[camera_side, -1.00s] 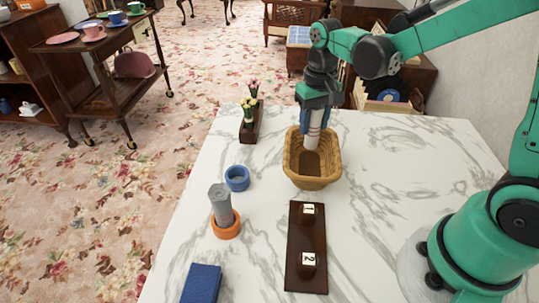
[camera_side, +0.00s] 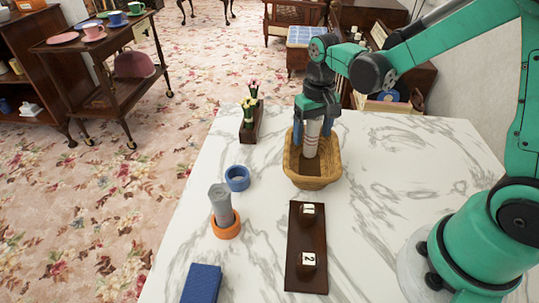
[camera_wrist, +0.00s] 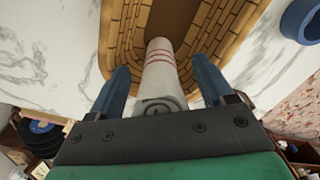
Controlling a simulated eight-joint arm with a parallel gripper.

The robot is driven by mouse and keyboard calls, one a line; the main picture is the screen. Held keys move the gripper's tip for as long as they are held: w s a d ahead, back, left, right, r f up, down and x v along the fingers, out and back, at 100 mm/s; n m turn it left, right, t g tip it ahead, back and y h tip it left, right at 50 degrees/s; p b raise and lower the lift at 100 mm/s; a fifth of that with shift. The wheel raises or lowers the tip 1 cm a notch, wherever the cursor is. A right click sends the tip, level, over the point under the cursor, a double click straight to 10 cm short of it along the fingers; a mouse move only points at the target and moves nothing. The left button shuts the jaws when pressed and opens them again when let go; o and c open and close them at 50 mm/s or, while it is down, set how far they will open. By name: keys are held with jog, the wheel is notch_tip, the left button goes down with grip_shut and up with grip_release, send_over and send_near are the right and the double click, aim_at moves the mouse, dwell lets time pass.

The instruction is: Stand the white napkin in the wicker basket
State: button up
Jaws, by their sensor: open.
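The white napkin (camera_side: 311,141) is rolled into a tube with red stripes. It stands roughly upright inside the wicker basket (camera_side: 315,181), its lower end near the basket's floor; I cannot tell exactly whether it touches. My gripper (camera_side: 312,146) is over the basket, pointing down, open, with one blue finger on each side of the napkin. In the wrist view, the rolled end of the napkin (camera_wrist: 161,84) lies between my open fingers (camera_wrist: 161,75), with a gap on both sides. The basket's woven wall (camera_wrist: 118,40) also shows there.
A dark board with number blocks (camera_side: 307,240) lies in front of the basket. A blue ring (camera_side: 237,178), a grey bolt-like piece (camera_side: 221,204) in an orange ring (camera_side: 226,230) and a flower planter (camera_side: 251,125) stand to the left. The marble table right of the basket is clear.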

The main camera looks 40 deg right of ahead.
notch_tip(320, 180, up, 12)
jog(key=shift+f, duration=0.1)
jog(key=shift+s+r, duration=0.15)
jog(key=shift+r, duration=0.05)
jog(key=s+a+f+n+t, duration=0.3)
jog(key=s+t, duration=0.3)
jog(key=t, duration=0.1)
